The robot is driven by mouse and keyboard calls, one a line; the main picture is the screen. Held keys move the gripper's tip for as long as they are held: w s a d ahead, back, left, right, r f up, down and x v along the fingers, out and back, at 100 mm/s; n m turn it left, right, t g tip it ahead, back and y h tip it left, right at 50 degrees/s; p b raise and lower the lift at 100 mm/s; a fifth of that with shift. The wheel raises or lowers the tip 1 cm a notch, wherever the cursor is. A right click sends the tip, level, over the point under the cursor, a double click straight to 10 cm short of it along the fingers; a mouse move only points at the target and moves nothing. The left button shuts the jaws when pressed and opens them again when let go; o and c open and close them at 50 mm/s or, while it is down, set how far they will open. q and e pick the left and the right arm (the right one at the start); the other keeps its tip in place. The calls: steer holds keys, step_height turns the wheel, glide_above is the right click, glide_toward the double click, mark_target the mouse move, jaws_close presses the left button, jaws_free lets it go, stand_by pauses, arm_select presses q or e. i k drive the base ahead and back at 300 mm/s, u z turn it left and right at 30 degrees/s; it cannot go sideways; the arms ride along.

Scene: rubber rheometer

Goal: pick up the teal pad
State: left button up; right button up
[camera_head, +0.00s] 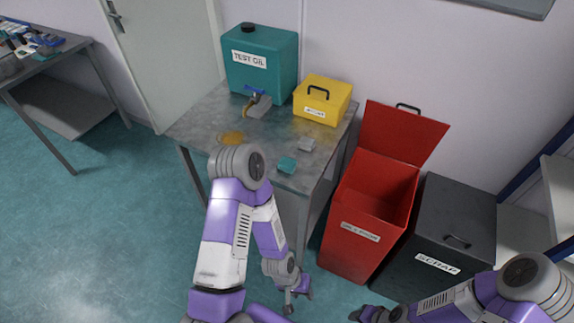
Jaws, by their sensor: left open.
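The teal pad (287,164) lies flat near the front edge of the metal table (205,118). My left gripper (298,293) is open and empty. It hangs low in front of the table, below the pad in the picture and well apart from it. My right gripper (366,314) shows only in part at the bottom edge, in front of the scrap bin; its jaws are not clear.
A grey block (306,144) lies close behind the pad. An open red bin (352,238) and dark scrap bin (447,218) stand at right.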

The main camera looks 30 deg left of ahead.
mark_target(288, 165)
steer(key=u, duration=0.95)
steer(key=i, duration=0.3)
